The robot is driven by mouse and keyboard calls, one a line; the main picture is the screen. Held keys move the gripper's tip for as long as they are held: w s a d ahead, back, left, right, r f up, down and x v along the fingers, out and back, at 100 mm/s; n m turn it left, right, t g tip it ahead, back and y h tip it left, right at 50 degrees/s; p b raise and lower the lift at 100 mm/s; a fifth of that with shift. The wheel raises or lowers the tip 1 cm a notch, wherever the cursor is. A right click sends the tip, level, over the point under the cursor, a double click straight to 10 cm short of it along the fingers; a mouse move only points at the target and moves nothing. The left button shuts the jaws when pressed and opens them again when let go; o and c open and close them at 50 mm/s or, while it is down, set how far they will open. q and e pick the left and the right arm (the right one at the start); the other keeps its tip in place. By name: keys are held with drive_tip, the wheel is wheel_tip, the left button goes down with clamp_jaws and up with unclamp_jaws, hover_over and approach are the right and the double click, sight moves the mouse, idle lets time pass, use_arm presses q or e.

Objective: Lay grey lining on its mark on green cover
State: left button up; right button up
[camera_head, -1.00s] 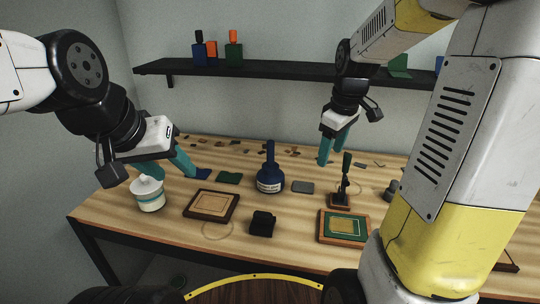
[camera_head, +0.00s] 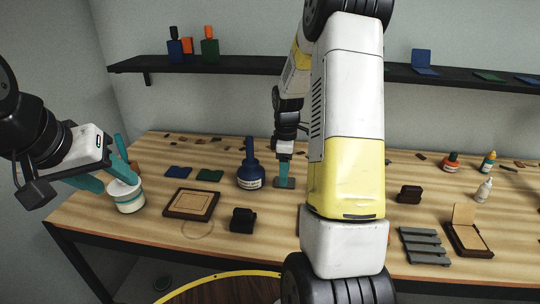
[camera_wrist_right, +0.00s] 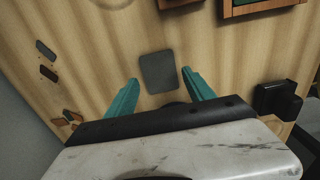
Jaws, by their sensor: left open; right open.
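The grey lining (camera_head: 284,184) lies flat on the table beneath my right gripper (camera_head: 284,160). In the right wrist view the lining (camera_wrist_right: 158,72) is a dark grey rounded rectangle. The right gripper's teal fingers (camera_wrist_right: 160,82) are open, one on each side of its near end, and hold nothing. The green cover's wooden frame (camera_wrist_right: 255,8) shows partly at the top edge of the right wrist view; in the head view my right arm hides the cover.
A brown framed panel (camera_head: 191,204) and a black block (camera_head: 243,219) are in front. Blue (camera_head: 179,172) and green (camera_head: 210,175) pieces lie farther left. A grey slatted rack (camera_head: 424,246) is at the right.

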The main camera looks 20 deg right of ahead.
drive_tip(key=shift+f, duration=1.05)
drive_tip(key=shift+c, duration=0.6)
drive_tip(key=c, duration=0.8)
drive_tip(key=shift+r, duration=2.55)
